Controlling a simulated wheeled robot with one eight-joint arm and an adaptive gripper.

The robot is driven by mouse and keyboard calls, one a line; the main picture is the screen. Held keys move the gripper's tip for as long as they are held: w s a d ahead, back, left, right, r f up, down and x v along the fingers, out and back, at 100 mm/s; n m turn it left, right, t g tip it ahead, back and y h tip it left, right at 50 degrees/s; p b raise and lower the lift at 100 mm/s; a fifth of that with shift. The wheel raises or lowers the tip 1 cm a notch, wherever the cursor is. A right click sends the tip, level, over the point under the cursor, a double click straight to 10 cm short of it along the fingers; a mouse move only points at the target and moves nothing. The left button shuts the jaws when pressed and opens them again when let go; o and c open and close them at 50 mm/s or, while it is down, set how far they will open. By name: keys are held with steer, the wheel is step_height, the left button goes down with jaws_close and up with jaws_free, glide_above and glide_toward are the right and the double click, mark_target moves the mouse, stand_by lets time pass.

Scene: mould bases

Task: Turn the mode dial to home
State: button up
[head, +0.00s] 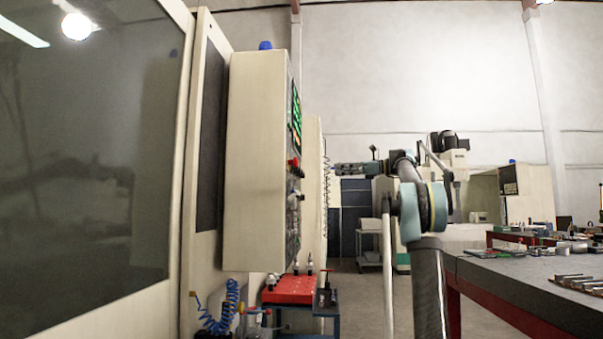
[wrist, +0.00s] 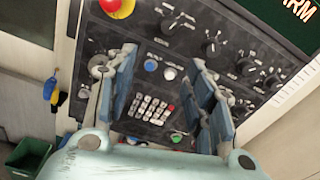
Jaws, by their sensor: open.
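The control panel (wrist: 140,45) fills much of the wrist view. In the head view my gripper (head: 345,169) is right of the panel, which shows nearly edge-on.
A red emergency button (wrist: 119,7), a blue button (wrist: 151,65) and a white button (wrist: 169,73) are on the panel. In the head view, a red-topped cart (head: 288,290) stands below the panel and a grey workbench (head: 520,285) at right.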

steer(key=w+a+r, duration=0.1)
steer(key=a, duration=1.5)
steer(key=shift+w+a+r+y, duration=0.15)
steer(key=shift+w+a+y, duration=0.15)
steer(key=shift+w+a, duration=0.1)
steer(key=shift+c, duration=0.3)
steer(key=c, duration=1)
